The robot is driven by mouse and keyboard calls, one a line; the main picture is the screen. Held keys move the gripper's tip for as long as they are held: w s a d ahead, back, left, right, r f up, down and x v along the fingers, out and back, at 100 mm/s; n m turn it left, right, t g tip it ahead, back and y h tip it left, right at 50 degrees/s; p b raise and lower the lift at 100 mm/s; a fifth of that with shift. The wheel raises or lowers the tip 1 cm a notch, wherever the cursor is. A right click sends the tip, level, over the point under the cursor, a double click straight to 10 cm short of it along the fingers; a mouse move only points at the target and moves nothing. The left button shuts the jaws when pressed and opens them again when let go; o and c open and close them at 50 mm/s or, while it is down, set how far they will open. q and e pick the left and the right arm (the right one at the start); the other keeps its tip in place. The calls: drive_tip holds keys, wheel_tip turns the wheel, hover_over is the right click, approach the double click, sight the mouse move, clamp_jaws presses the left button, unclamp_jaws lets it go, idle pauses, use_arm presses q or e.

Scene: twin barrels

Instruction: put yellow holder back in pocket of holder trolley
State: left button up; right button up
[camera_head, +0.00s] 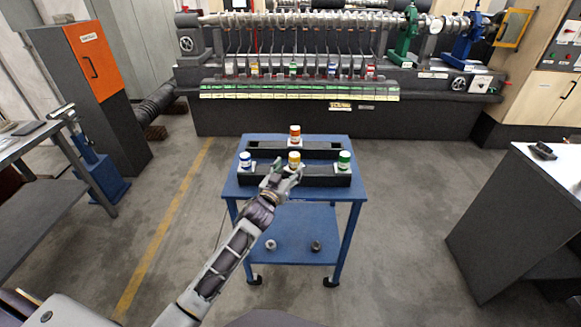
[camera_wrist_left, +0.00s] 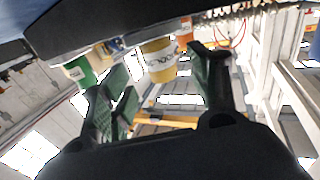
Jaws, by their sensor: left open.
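In the left wrist view, which looks upside down, the yellow holder (camera_wrist_left: 160,61) shows between the two spread fingers (camera_wrist_left: 162,88), with no clear contact. Its lower end is hidden, so I cannot tell whether it sits fully in a pocket. My right gripper is not in view.
A blue holder (camera_head: 245,160) and a green holder (camera_head: 344,160) stand at the front rack's ends. An orange holder (camera_head: 295,134) stands in the back rack (camera_head: 324,149). Two small parts lie on the lower shelf (camera_head: 291,228). A grey bench (camera_head: 530,215) stands right; floor beside the trolley is clear.

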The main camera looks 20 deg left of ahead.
use_arm(q)
drive_tip(key=shift+s+a, duration=0.1)
drive_tip(key=shift+s, duration=1.1)
